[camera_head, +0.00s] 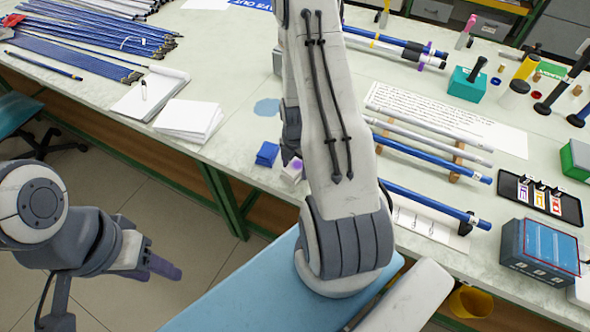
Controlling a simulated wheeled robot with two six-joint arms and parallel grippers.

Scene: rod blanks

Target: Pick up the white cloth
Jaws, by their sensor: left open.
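A small white folded piece with a purple mark (292,172), which looks like the white cloth, lies near the front edge of the table, partly hidden by my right arm. A blue folded cloth (267,154) lies just left of it. My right gripper (289,150) points down just above the white piece, partly behind my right arm. I cannot tell whether it touches the piece or whether its fingers are apart. My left gripper (163,268) is open and empty, low in front of the table over the floor.
A light-blue spill (267,107) lies behind the cloths. Paper stacks (190,119) and a notebook (150,93) are to the left, with blue rods (85,45) beyond. Rods on wooden supports (430,150), a black tray (540,197) and a blue box (540,250) are to the right.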

